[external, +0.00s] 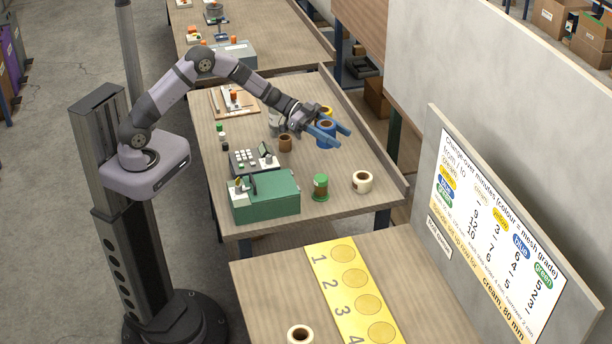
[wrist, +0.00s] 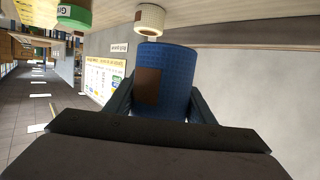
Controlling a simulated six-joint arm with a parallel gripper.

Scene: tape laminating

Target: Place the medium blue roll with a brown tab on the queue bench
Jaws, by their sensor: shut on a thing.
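My gripper (external: 326,128) is shut on a blue roll (external: 325,138) over the far right part of the middle bench. The roll is upright between the blue-grey fingers. In the wrist view the blue roll (wrist: 178,70) fills the middle, with a brown tab (wrist: 147,86) on its side and my gripper (wrist: 160,100) on either side of it. I cannot tell whether its base touches the bench top. The bench in front (external: 265,285) carries a yellow strip (external: 350,285) with circles numbered 1 to 4; the circles in view are empty.
A cream roll (external: 300,335) stands left of the strip. On the middle bench are a green roll (external: 320,187), another cream roll (external: 362,182), a brown roll (external: 285,143), a yellow roll (external: 323,113) and a green box (external: 262,195). A board (external: 500,230) stands along the right edge.

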